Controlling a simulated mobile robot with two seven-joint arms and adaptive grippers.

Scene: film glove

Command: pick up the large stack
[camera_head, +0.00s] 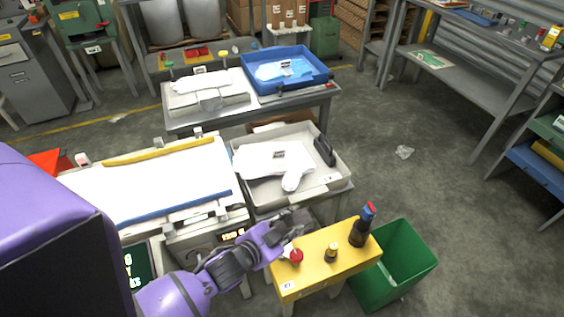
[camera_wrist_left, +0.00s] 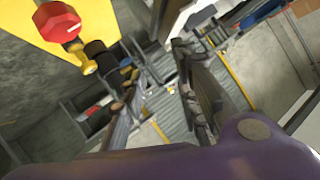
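My left gripper (camera_head: 293,222) is in front of the grey tray's near edge, beside the yellow stand, apart from the stack. In the left wrist view its two fingers (camera_wrist_left: 162,80) are spread with nothing between them. My right gripper is in neither view.
A white work surface (camera_head: 150,185) is at left. Open floor lies right.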

